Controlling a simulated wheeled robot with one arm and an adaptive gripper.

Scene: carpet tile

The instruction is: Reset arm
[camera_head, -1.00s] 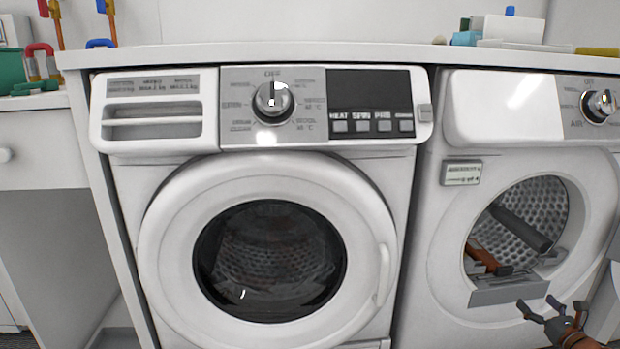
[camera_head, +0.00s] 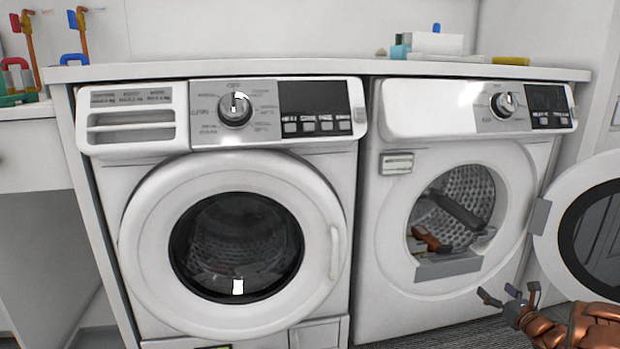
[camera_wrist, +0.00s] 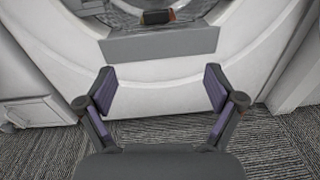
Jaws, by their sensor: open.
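My gripper (camera_head: 509,293) is at the lower right of the head view, in front of the right machine. In the wrist view my gripper (camera_wrist: 160,90) is open, with its purple finger pads wide apart and nothing between them. Beyond the fingers are the white front of the right machine (camera_wrist: 160,73) and the grey lip (camera_wrist: 160,43) under its opening. My copper-coloured arm reaches in from the lower right of the head view.
A washer (camera_head: 235,316) with its door shut stands left. The right machine (camera_head: 385,235) has its opening uncovered, with an orange-brown object (camera_head: 430,239) inside. Its round door (camera_head: 560,185) hangs open at right. Carpet (camera_wrist: 275,145) lies below.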

